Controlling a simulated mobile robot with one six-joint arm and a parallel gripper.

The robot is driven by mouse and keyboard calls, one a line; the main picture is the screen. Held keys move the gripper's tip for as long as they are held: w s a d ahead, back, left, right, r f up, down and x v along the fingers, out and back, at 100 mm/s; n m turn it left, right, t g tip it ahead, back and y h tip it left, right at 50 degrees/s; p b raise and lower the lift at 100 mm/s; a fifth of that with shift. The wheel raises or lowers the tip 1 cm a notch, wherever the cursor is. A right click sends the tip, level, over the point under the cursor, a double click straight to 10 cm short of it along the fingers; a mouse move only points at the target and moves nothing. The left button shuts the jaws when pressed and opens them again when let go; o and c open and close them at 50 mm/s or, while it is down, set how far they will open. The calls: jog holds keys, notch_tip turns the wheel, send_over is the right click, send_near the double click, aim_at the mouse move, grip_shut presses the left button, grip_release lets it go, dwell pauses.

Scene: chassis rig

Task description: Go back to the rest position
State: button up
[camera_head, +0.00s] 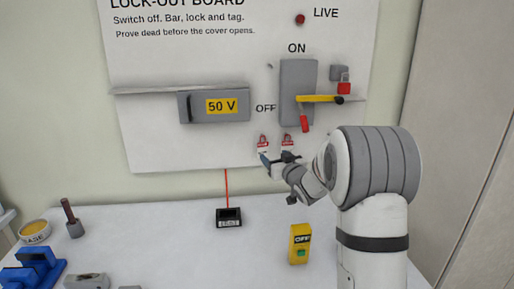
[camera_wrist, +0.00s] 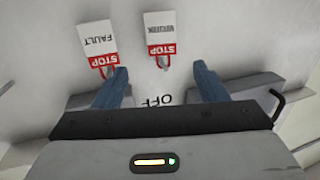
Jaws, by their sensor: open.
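My gripper (camera_head: 274,160) is open, in front of the lower part of the white lock-out board (camera_head: 155,130). In the wrist view my two blue fingers (camera_wrist: 160,70) stand apart. Two red-and-white STOP tags hang on the board: a FAULT tag (camera_wrist: 97,40) by my left finger and a second tag (camera_wrist: 165,35), its lettering upside down, just beyond the gap between my fingers. In the head view the tags (camera_head: 262,142) and (camera_head: 288,141) show just above my gripper. I cannot tell whether a finger touches a tag.
The grey switch box (camera_head: 297,78) carries a yellow bar (camera_head: 318,99) and a red handle (camera_head: 304,124). A red padlock (camera_head: 344,88) and a 50 V box (camera_head: 214,106) sit beside it. A yellow tester (camera_head: 299,243), black box (camera_head: 229,218) and blue fixture (camera_head: 35,265) stand on the bench.

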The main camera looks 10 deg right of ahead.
jog(key=s+a+f+m+g+h, duration=0.1)
jog(key=s+g, duration=0.4)
jog(key=s, duration=0.9)
jog(key=s+f+m+g+h, duration=0.1)
jog(key=s+f+g+h, duration=0.1)
jog(key=s, duration=1.3)
jog(key=s+a+f+g+h, duration=0.1)
jog(key=s+f+g, duration=0.3)
jog(key=s, duration=1.1)
jog(key=g, duration=0.3)
jog(key=shift+a+m+g, duration=0.3)
jog(key=shift+a+m, duration=0.05)
jog(key=shift+m, duration=0.05)
